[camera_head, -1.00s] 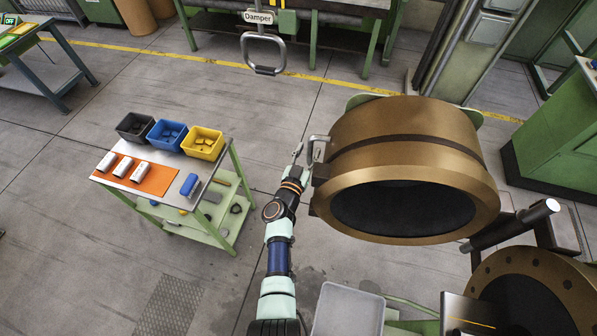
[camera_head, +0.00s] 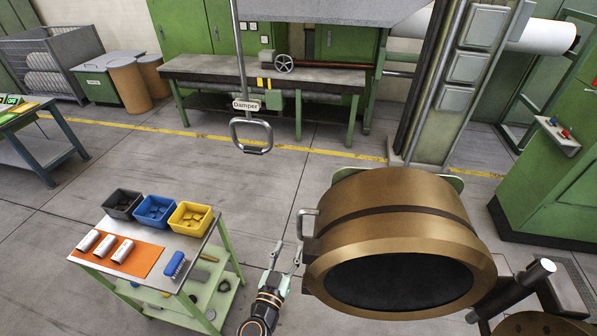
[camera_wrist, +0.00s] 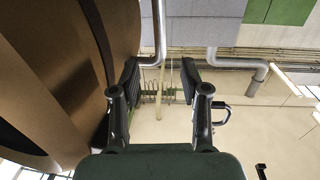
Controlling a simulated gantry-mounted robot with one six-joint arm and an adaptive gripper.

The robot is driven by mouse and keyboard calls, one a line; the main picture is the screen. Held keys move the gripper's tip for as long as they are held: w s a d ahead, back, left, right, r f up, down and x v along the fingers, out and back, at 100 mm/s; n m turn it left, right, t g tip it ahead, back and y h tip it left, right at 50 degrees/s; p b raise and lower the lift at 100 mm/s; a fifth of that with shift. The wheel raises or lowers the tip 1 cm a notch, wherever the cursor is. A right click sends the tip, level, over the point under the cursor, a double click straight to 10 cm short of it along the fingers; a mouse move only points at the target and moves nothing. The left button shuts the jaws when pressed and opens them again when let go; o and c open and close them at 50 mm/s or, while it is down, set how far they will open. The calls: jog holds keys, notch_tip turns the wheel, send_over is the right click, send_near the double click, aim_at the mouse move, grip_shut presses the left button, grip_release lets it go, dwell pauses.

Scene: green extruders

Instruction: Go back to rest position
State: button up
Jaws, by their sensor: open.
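My gripper (camera_head: 286,256) is at the lower middle of the head view, just left of the large bronze extruder ring (camera_head: 400,215). Its two fingers are spread apart with nothing between them. A metal handle (camera_head: 305,222) on the ring's left side is close to the fingertips, apart from them as far as I can tell. In the wrist view the open fingers (camera_wrist: 160,85) point away from the camera, with the bronze ring (camera_wrist: 60,70) along the left.
A cart (camera_head: 215,262) at left holds black, blue and yellow bins, white cylinders on an orange mat and a blue brush. A "Damper" pull handle (camera_head: 251,137) hangs above. Green machines (camera_head: 540,170) stand at right.

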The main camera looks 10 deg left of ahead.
jog(key=shift+r, duration=0.1)
jog(key=s+a+r+n+y+p, duration=0.1)
jog(key=s+a+r+n+y, duration=0.2)
jog(key=r, duration=0.4)
jog(key=s+a+r+n+y+p, duration=0.1)
jog(key=a+r+n+y, duration=0.15)
jog(key=r+y, duration=0.35)
jog(key=s+a+r+n+y+p, duration=0.15)
jog(key=r+n+y, duration=0.25)
jog(key=r, duration=0.4)
jog(key=s+d+r+m+g+h+p, duration=0.1)
jog(key=s+d+m+g+h, duration=0.4)
jog(key=s+d, duration=0.8)
jog(key=d+m+h, duration=0.1)
jog(key=m+h, duration=0.1)
jog(key=h, duration=0.2)
jog(key=shift+s+d, duration=0.2)
jog(key=shift+d, duration=0.05)
jog(key=shift+r, duration=0.1)
